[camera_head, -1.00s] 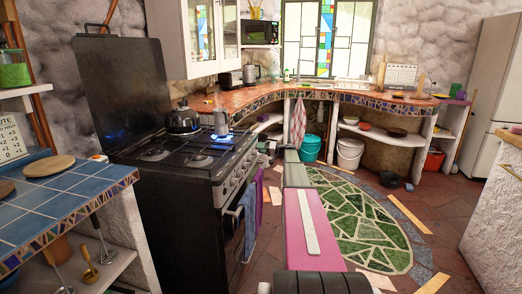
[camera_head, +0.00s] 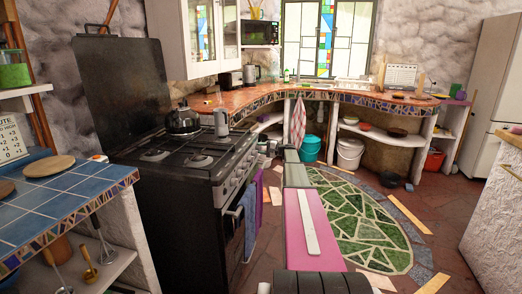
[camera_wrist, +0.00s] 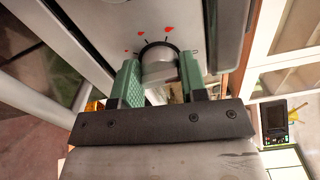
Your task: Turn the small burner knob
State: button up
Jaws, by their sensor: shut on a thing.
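The burner knob (camera_wrist: 158,70) is a round, pale metal knob on the stove's front panel (camera_wrist: 85,22), with a dark ring and red marks around it. My gripper (camera_wrist: 160,78) has its two green fingers on either side of the knob and is shut on it. In the head view, my arm reaches toward the right end of the stove front (camera_head: 226,182), where the held knob is hidden. The stove (camera_head: 165,205) is black with a raised lid. No flame shows at its burners.
A blue towel (camera_head: 250,220) hangs at the oven front. A blue-tiled counter (camera_head: 75,195) stands at left. The green mosaic floor (camera_head: 360,225) is open to the right.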

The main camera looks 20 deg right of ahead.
jog(key=shift+m, duration=0.3)
jog(key=o, duration=0.9)
jog(key=v, duration=1)
jog(key=shift+s+d, duration=0.25)
jog(key=shift+d, duration=0.1)
